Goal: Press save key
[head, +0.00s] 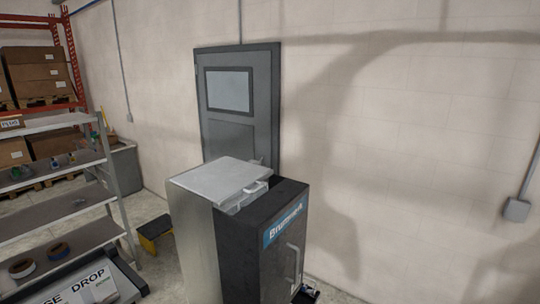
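No save key shows in the head view. A dispenser-like cabinet (262,245) stands in the lower middle, with a dark front, a blue label (284,226) and a vertical handle (293,262). Its light grey flat top (218,178) has a small pale part (246,194) at its right edge, too small to make out. No keypad or screen can be made out on it. Neither of my grippers is in view.
A grey metal shelf (70,201) with rolls stands at the left, in front of a red rack with cardboard boxes (38,75). A "DROP" sign (88,288) is at lower left. A grey door (238,100) is behind the cabinet. A yellow-black step (155,230) stands left of it.

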